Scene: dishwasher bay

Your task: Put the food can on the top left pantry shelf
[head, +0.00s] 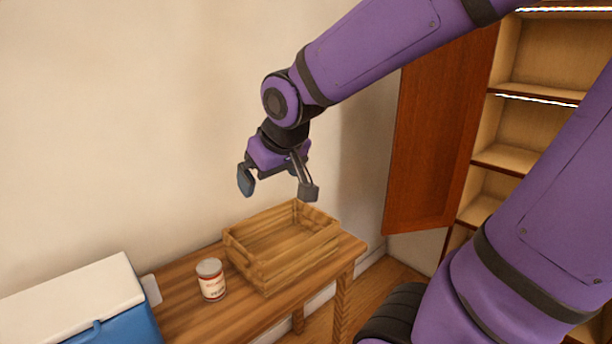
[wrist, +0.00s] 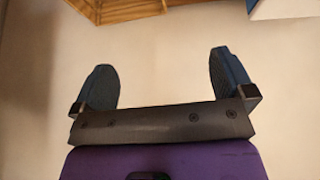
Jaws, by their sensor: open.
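The food can (head: 211,280), with a white and red label and a grey lid, stands upright on the wooden table (head: 185,305) in the head view. It is left of an empty wooden crate. My gripper (head: 279,190) is open and empty, above the crate and apart from the can. In the wrist view the two fingers of my gripper (wrist: 160,82) are spread with nothing between them. The pantry (head: 545,55) stands open at the right, and several of its shelves show empty. My arm hides part of the pantry. The can is not clearly seen in the wrist view.
The wooden crate (head: 318,254) stands on the table to the right of the can. A blue cooler with a white lid (head: 75,298) is at the lower left. The brown pantry door (head: 440,140) hangs open between the table and the shelves. A plain wall is behind the table.

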